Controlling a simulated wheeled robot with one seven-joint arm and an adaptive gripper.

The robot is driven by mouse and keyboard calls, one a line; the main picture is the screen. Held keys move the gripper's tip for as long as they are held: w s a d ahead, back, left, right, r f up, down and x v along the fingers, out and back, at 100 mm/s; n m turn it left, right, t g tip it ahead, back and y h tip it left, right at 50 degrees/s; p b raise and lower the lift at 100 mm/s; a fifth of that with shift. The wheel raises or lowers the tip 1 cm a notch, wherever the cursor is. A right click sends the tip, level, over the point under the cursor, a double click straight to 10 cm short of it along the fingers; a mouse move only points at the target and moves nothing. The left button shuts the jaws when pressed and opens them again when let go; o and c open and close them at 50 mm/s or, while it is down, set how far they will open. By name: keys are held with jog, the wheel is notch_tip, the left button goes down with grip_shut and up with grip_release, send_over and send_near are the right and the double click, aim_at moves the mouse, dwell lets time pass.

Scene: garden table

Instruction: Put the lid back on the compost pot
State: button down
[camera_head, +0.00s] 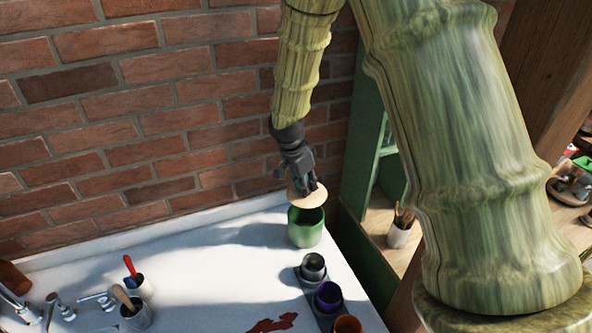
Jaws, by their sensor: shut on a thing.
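The compost pot (306,233) is a green pot standing near the far right corner of the white table. Its dark open mouth shows. The lid (307,197) is a pale tan disc just above the pot, slightly tilted and covering part of the back of the opening in this view. My gripper (305,188) is dark grey, points down, and is shut on the lid from above. The lid looks apart from the rim, but the exact gap cannot be told. The fingertips' contact is partly hidden.
A tray (318,302) with several small pots stands in front of the compost pot. Two tool cups (136,316) and taps (98,299) are at the left. A brick wall is close behind; a green shelf (366,150) stands right. The table's middle is mostly clear, with a reddish-brown patch (272,324) near the front.

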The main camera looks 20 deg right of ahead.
aim_at(305, 200)
jog(key=shift+w+f, duration=0.1)
jog(key=shift+w, duration=0.1)
jog(key=shift+a+f, duration=0.1)
jog(key=shift+a, duration=0.05)
jog(key=shift+s+f+b, duration=0.35)
jog(key=shift+s+b, duration=0.25)
jog(key=shift+s+f, duration=0.15)
jog(key=shift+f, duration=0.1)
jog(key=f, duration=0.1)
jog(key=w+f+b, duration=0.1)
jog(key=f, duration=0.1)
jog(key=shift+w+f+b, duration=0.1)
jog(key=shift+w+b, duration=0.05)
jog(key=shift+b, duration=0.15)
jog(key=shift+f, duration=0.25)
jog(key=shift+s+f+b, duration=0.2)
jog(key=shift+s+b, duration=0.15)
jog(key=shift+s, duration=0.1)
jog(key=shift+w+f, duration=0.25)
jog(key=shift+f, duration=0.15)
